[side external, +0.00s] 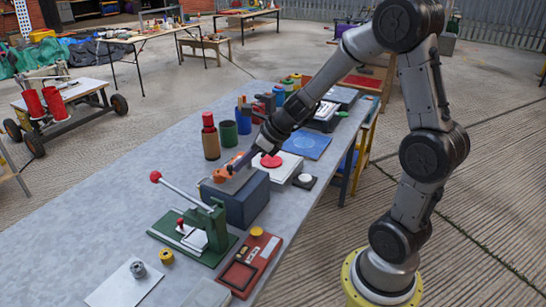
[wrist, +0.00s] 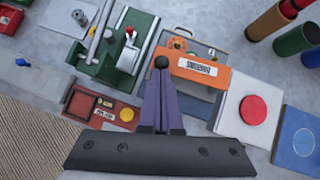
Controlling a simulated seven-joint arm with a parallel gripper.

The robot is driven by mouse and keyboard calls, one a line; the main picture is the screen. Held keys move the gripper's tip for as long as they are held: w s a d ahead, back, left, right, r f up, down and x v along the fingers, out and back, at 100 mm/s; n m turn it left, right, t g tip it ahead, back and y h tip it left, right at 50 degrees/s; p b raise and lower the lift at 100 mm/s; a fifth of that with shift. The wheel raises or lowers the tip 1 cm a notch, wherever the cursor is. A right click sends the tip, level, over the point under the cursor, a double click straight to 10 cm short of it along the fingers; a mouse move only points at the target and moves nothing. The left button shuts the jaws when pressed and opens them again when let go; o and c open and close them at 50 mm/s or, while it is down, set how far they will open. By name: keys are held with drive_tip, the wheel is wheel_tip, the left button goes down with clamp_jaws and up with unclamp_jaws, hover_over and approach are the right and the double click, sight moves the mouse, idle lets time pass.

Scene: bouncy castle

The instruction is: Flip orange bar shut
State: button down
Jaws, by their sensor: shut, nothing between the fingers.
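The orange bar (wrist: 200,68) carries a white label and lies over a grey-blue box in the wrist view. In the side external view the orange bar (side external: 228,167) shows at the upper far edge of the dark blue box (side external: 248,205), partly hidden by my gripper. How far the bar is tilted is hard to tell. My gripper (wrist: 160,64) is shut and empty, its purple fingers pressed together. Its dark tip overlaps the left end of the bar in the wrist view; contact cannot be told. In the side external view my gripper (side external: 233,168) is just above the box.
A green lever press (side external: 205,228) with a red knob stands left of the box, and a red tray (side external: 249,264) in front. A white plate with a red disc (side external: 271,160) and a blue mat (side external: 306,144) lie to the right. Red, brown and green cylinders stand behind.

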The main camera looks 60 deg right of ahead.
drive_tip(key=shift+w+a, duration=0.1)
drive_tip(key=shift+w, duration=0.4)
idle(0.3)
drive_tip(key=s+f+v, duration=0.1)
drive_tip(key=s+v, duration=0.1)
drive_tip(key=v, duration=1.1)
drive_tip(key=shift+s+a+f, duration=0.2)
drive_tip(key=shift+s+f, duration=0.05)
drive_tip(key=shift+f, duration=0.15)
